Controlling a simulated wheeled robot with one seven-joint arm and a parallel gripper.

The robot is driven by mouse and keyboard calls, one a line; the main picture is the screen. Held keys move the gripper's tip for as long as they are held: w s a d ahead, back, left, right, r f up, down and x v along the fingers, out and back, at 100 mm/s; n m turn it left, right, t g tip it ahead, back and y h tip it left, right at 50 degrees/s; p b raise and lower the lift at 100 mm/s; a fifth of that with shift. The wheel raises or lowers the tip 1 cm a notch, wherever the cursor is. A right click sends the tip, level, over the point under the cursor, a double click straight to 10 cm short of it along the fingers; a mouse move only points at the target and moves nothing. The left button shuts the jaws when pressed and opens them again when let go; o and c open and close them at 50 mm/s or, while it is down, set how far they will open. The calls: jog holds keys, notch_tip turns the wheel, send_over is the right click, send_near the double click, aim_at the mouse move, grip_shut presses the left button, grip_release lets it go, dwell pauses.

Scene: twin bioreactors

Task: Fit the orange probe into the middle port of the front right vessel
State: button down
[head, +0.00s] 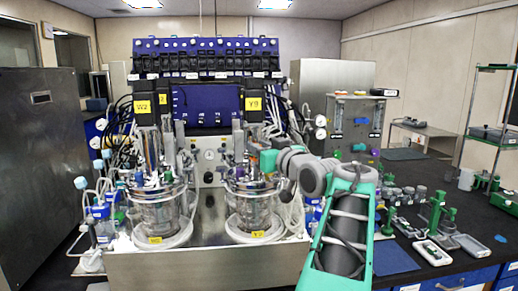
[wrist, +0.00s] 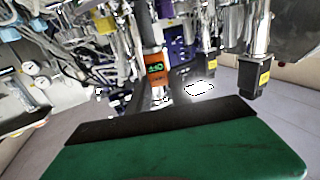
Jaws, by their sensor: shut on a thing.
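The front right vessel (head: 249,208) is a clear glass vessel with a crowded metal lid, on a round white base with a yellow label. My gripper (head: 266,161) is above the right part of this lid, at the end of my arm reaching in from the right. It is shut on the orange probe, whose orange head with a green display shows in the wrist view (wrist: 155,68) just beyond the dark pad of my green finger (wrist: 170,145). The probe's lower end and the middle port are hidden or too small to make out, so I cannot tell whether they touch.
A similar vessel (head: 158,214) stands to the left. Black motor units with yellow labels, the right one (head: 254,104) among them, hang above the lids. Tubes and cables crowd both sides. A dark bench (head: 440,210) with small devices lies to the right.

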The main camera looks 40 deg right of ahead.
jog(key=shift+f, duration=0.25)
dwell(0.4)
jog(key=shift+f+b, duration=0.45)
jog(key=shift+b, duration=0.25)
jog(key=shift+f, duration=0.2)
jog(key=shift+f+b, duration=0.7)
jog(key=shift+b, duration=0.35)
jog(key=shift+f+b, duration=0.6)
jog(key=shift+b, duration=0.05)
jog(key=shift+f+b, duration=0.3)
jog(key=shift+b, duration=0.1)
jog(key=c, duration=1.1)
grip_release()
